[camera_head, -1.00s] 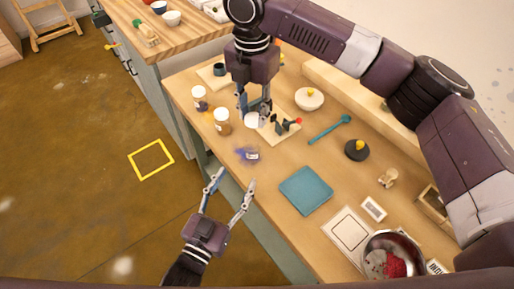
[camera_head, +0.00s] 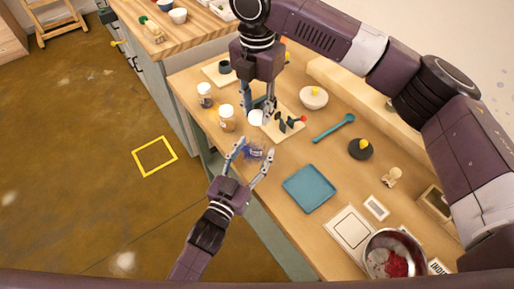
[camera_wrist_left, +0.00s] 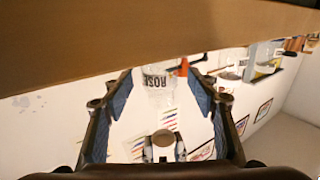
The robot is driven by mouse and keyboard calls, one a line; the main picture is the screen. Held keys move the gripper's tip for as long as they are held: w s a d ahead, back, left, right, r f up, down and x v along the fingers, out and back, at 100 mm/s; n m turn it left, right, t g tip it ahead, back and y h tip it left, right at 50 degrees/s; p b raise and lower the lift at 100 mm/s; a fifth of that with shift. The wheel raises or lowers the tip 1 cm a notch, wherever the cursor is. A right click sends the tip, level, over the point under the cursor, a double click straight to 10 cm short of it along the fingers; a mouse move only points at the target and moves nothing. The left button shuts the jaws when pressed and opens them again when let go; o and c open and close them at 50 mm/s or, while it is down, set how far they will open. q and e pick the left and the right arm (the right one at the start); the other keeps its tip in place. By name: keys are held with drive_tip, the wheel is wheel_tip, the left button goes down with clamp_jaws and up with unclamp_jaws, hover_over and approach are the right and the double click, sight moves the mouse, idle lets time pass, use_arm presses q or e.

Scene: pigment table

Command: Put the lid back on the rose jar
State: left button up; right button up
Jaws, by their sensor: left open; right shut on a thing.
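The rose jar (camera_head: 256,153) stands at the near edge of the table, small and bluish in the head view. In the left wrist view the clear jar (camera_wrist_left: 158,84) appears upside down, with ROSE on its label. My left gripper (camera_head: 255,149) is open, its fingers on either side of the jar; I cannot tell whether they touch it. My right gripper (camera_head: 263,108) is shut on a white lid (camera_head: 256,117), above the table beyond the jar.
Two white-lidded jars (camera_head: 227,118) (camera_head: 205,94) stand to the left along the near edge. A teal tray (camera_head: 310,188) lies to the right. A blue spoon (camera_head: 334,128), a white bowl (camera_head: 313,97) and a dark round object (camera_head: 360,149) lie further back.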

use_arm(q)
drive_tip(key=shift+x, duration=1.05)
drive_tip(key=shift+c, duration=0.5)
clamp_jaws()
